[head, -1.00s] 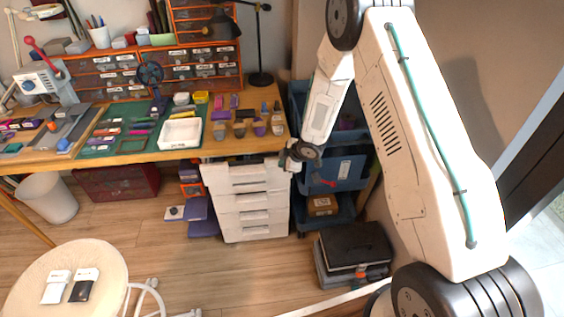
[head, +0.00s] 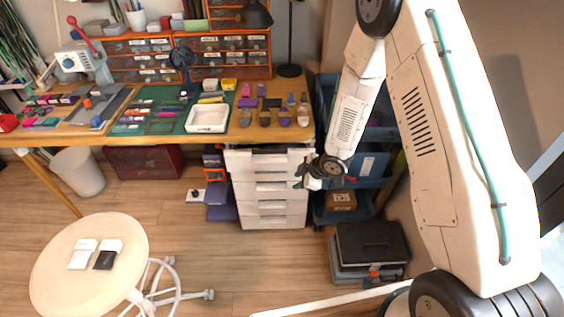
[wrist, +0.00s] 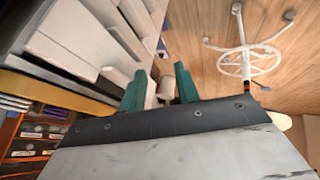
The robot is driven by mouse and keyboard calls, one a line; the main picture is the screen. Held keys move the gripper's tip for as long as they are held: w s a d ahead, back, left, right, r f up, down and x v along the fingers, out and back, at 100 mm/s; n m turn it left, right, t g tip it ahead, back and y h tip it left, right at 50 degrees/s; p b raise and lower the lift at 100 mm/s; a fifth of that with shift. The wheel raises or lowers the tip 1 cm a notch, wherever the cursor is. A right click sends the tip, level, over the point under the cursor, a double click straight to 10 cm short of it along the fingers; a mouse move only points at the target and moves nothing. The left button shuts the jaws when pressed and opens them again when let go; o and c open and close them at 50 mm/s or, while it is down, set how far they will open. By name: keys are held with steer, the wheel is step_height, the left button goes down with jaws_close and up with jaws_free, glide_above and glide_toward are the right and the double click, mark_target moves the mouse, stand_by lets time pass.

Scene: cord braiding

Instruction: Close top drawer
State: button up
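The white drawer unit (head: 272,208) stands under the right end of the wooden desk. Its top drawer (head: 262,161) looks wider than the fronts below and appears to stick out; how far is hard to tell. My gripper (head: 304,174) is at the unit's right front edge, near the top drawer's height. In the wrist view, the white drawer fronts (wrist: 88,38) fill the upper left. The two teal fingers of my gripper (wrist: 160,88) are spread with nothing held between them. The left finger is close to the drawer fronts; contact cannot be told.
Blue bins (head: 362,165) stand just right of the drawer unit, beside my arm. A black-and-grey case (head: 371,246) lies on the floor at right. A round stool (head: 130,245) stands at front left. The floor before the drawers is clear. The desk (head: 285,132) overhangs the unit.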

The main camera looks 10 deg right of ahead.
steer(key=a+f+n+t+y, duration=0.1)
steer(key=a+f+t+y, duration=0.15)
steer(key=a+f, duration=0.75)
steer(key=w+d+r+n+t+h, duration=0.2)
steer(key=w+r+n+t+h, duration=0.1)
steer(key=w+t, duration=0.7)
step_height(320, 180, up, 3)
steer(key=w+n, duration=0.1)
steer(key=w, duration=0.1)
steer(key=shift+w+f, duration=0.15)
steer(key=shift+w, duration=0.25)
jaws_close()
